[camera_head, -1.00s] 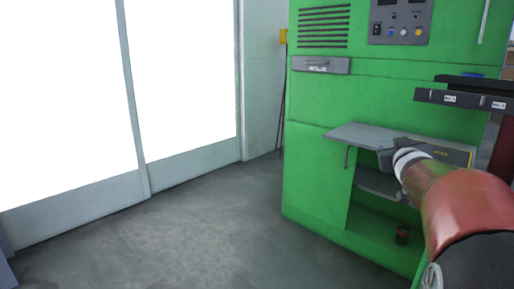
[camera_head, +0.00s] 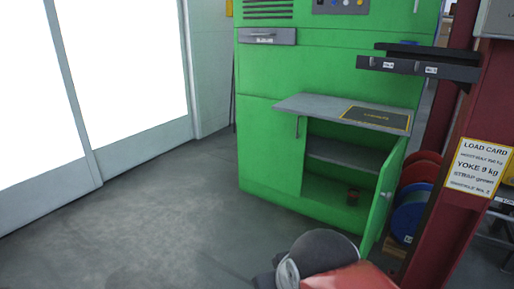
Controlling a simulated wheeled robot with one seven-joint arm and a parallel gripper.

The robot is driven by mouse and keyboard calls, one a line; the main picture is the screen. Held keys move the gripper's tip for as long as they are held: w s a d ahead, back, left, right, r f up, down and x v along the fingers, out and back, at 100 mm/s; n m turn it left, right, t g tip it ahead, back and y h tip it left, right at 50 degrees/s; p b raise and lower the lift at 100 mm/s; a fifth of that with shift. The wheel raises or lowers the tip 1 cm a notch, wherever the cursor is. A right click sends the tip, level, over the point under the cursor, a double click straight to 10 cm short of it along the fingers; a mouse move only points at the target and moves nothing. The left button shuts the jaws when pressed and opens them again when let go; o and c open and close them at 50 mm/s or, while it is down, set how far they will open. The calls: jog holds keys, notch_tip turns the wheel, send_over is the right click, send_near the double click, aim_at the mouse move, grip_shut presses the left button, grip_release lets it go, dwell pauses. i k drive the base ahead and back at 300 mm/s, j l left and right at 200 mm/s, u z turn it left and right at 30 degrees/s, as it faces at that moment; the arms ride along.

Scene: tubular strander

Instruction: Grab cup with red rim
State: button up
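My arm shows at the bottom edge, with a dark rounded link and a red link. My gripper's fingers are not seen in this view. Nothing of my arm touches the cup.
A grey worktop (camera_head: 310,105) juts out above the compartment, over an inner shelf (camera_head: 345,153). The green door (camera_head: 386,195) stands open on the right. Cable reels (camera_head: 408,214) and a red post (camera_head: 436,215) are farther right. The floor (camera_head: 170,215) at left is clear.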

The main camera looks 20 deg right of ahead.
aim_at(353, 197)
jog(key=l+z, duration=0.4)
jog(key=i+l+z, duration=0.1)
jog(key=z, duration=0.3)
jog(key=i+l+z, duration=0.1)
jog(key=l+z, duration=0.3)
